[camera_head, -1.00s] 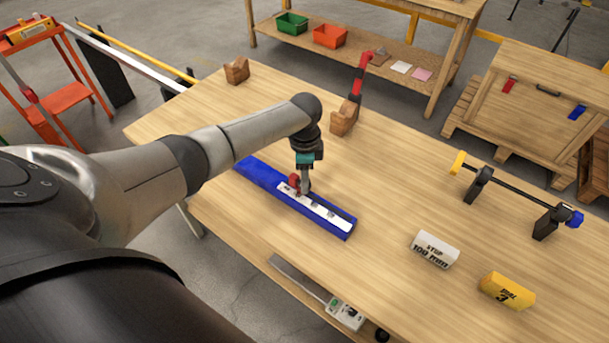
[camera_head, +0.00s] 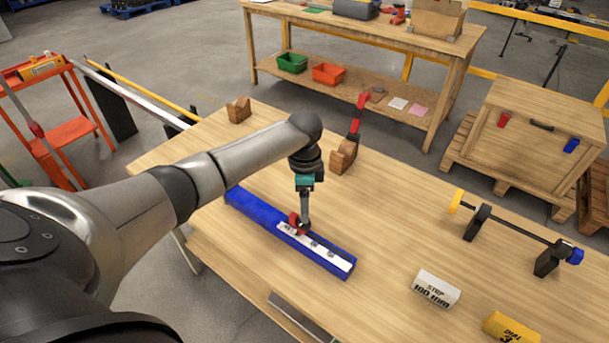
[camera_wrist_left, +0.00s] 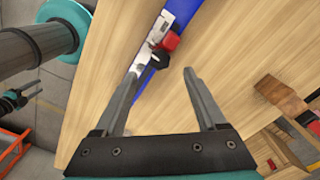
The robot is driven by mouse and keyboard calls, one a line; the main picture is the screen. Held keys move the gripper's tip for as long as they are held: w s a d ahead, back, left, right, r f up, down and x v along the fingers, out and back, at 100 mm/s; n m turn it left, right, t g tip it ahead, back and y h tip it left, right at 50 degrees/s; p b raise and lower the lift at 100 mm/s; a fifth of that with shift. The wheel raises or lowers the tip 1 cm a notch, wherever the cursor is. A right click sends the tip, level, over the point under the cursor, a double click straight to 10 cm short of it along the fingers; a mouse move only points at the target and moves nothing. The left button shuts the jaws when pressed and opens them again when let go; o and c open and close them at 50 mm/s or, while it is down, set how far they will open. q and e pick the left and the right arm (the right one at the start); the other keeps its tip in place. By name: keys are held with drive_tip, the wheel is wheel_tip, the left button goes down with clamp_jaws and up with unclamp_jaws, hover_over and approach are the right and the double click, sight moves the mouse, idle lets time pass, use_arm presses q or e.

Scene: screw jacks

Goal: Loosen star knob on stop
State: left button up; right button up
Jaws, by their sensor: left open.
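The stop is a small red block (camera_head: 294,220) on a blue rail (camera_head: 335,264) with a white scale strip. It also shows in the left wrist view (camera_wrist_left: 171,41), with a dark knob (camera_wrist_left: 160,59) beside it. The knob's star shape is too small to make out. My left gripper (camera_head: 305,222) points down at the stop in the head view and partly covers it. In the left wrist view its open fingers (camera_wrist_left: 167,68) have the dark knob just beyond and between their tips. Contact cannot be told. My right gripper is not in view.
A white block marked STOP 100 mm (camera_head: 436,289) and a yellow block (camera_head: 511,327) stand at the front right. A black bar on two stands (camera_head: 515,229) is at the right. Wooden blocks (camera_head: 239,109) (camera_head: 344,156) stand behind the rail. The table between is clear.

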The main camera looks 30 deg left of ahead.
use_arm(q)
wheel_tip(320, 180, up, 9)
drive_tip(key=shift+p, duration=0.4)
drive_tip(key=shift+d, duration=0.1)
